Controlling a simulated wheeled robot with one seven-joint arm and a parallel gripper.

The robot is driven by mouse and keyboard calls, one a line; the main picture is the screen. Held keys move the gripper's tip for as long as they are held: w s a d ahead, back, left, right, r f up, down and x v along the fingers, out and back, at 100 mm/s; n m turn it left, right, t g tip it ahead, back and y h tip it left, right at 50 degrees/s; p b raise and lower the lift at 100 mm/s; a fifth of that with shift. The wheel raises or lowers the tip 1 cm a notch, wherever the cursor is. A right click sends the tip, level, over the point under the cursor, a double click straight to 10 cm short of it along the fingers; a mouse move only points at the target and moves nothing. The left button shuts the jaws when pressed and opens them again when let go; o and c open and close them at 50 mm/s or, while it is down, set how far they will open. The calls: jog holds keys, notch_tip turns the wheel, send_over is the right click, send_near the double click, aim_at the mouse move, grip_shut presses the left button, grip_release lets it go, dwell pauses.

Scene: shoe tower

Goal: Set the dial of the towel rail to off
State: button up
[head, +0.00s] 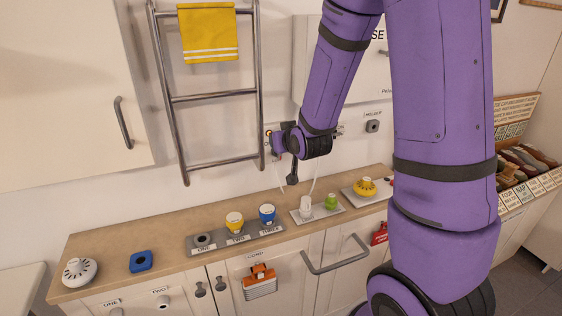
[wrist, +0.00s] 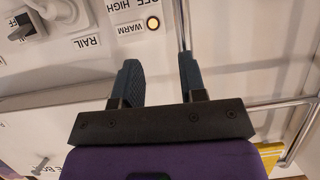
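The towel rail (head: 212,97) is a grey metal ladder on the wall with a yellow towel (head: 208,33) over its top. Its bars (wrist: 265,105) also cross the right of the wrist view. A RAIL label (wrist: 88,42) shows upside down at upper left there. Beside it is a pale grey control (wrist: 60,14), cut off by the frame edge, with an OFF mark near it. I cannot tell its setting. My gripper (head: 280,142) is near the wall, just right of the rail. In the wrist view my gripper (wrist: 159,72) is open, with nothing between its fingers.
A WARM label (wrist: 131,29) sits beside a lit orange lamp (wrist: 152,22). Below my gripper, a wooden counter (head: 130,236) carries a blue block (head: 143,261), a plate with cups (head: 236,240) and other fixtures. My arm hides part of the wall.

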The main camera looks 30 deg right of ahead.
jog(key=s+d+f+t+h, duration=0.1)
jog(key=d+f+t, duration=0.1)
jog(key=f, duration=0.5)
jog(key=d+f+t, duration=0.2)
jog(key=f+t, duration=0.1)
jog(key=f, duration=0.4)
jog(key=w+d, duration=0.1)
jog(key=w, duration=0.9)
jog(key=shift+w+d+r, duration=0.25)
jog(key=shift+d, duration=0.05)
jog(key=shift+c, duration=0.4)
grip_shut()
